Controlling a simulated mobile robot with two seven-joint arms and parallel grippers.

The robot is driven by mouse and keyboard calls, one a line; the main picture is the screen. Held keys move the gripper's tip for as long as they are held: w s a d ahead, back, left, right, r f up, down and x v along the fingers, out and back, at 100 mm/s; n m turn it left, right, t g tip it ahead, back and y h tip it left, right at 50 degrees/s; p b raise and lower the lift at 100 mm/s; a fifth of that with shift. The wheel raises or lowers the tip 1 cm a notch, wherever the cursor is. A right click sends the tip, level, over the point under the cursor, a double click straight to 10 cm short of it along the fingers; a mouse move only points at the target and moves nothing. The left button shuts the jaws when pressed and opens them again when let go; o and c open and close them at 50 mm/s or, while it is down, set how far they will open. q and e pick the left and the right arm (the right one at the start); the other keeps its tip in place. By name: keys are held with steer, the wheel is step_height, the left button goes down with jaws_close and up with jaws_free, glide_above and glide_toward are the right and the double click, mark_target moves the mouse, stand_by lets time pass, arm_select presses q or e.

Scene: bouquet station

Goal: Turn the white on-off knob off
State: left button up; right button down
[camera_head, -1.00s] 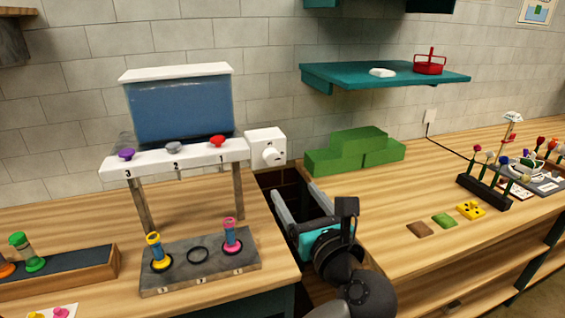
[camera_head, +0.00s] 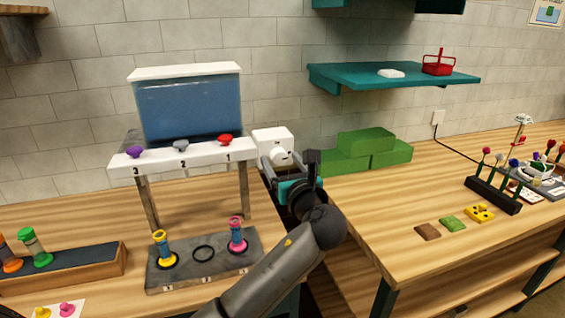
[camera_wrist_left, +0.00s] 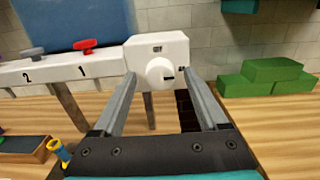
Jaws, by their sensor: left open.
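The white on-off knob (camera_wrist_left: 160,73) is round with a dark pointer mark and sits on the front of a white box (camera_wrist_left: 176,46) at the right end of the water tank stand. In the wrist view the pointer mark points right, toward small lettering on the box; more lettering is at the top. In the head view the knob (camera_head: 281,157) shows just beyond my left gripper (camera_head: 272,168). My left gripper is open, its two fingers (camera_wrist_left: 159,82) spread on either side of the knob in the wrist view. I cannot tell whether they touch it. My right gripper is not visible.
The tank (camera_head: 188,108) stands left of the box, above purple, grey and red valves numbered 3, 2, 1. A grey tray (camera_head: 225,272) with small vials is below. Green blocks (camera_head: 366,150) lie to the right. A dark gap separates the benches.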

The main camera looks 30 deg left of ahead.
arm_select(q)
steer(key=shift+c, duration=0.2)
jaws_close()
stand_by(0.3)
